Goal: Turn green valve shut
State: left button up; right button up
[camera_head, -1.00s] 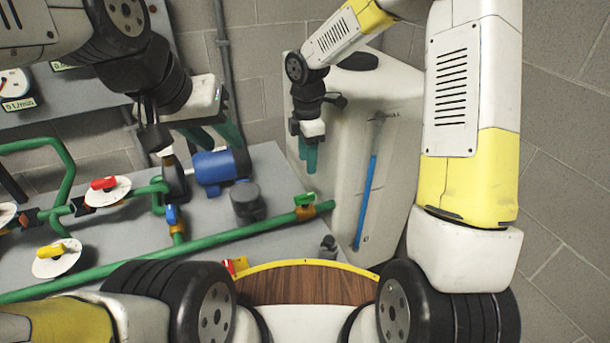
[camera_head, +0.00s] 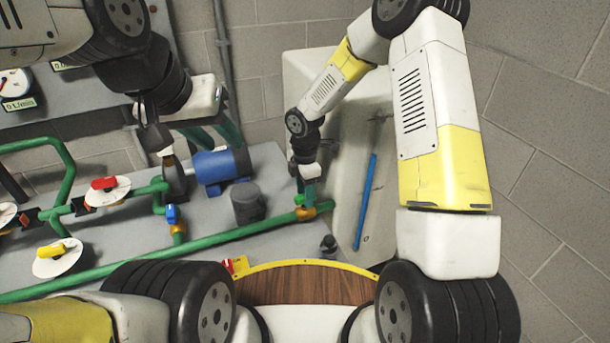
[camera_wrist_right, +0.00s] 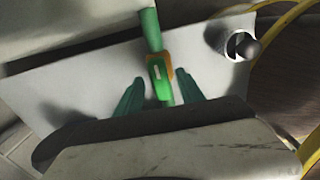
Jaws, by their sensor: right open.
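The green valve has a green lever handle on an orange-brown body. It shows in the wrist view (camera_wrist_right: 160,80), with the handle roughly in line with the green pipe. In the head view the handle (camera_head: 299,199) is partly hidden by my right gripper (camera_head: 307,192). My right gripper is open and points down at the valve. In the wrist view its two green fingers (camera_wrist_right: 160,88) stand on either side of the handle, apart from it. I cannot tell the remaining height gap. My left gripper (camera_head: 215,134) hangs over the back of the bench by the blue motor, its fingers apart and empty.
A blue-handled valve (camera_head: 171,214), a red valve (camera_head: 105,184) and a yellow valve (camera_head: 53,252) sit on the pipework to the left. A blue motor (camera_head: 218,168) and a dark grey cylinder (camera_head: 248,203) stand near the green valve. A pale cabinet (camera_head: 345,180) is close on the right.

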grip_shut()
jog(key=shift+m, duration=0.3)
jog(key=m, duration=0.3)
jog(key=shift+m, duration=0.3)
jog(key=m, duration=0.4)
jog(key=shift+m, duration=0.3)
jog(key=m, duration=0.4)
jog(key=shift+m, duration=2.5)
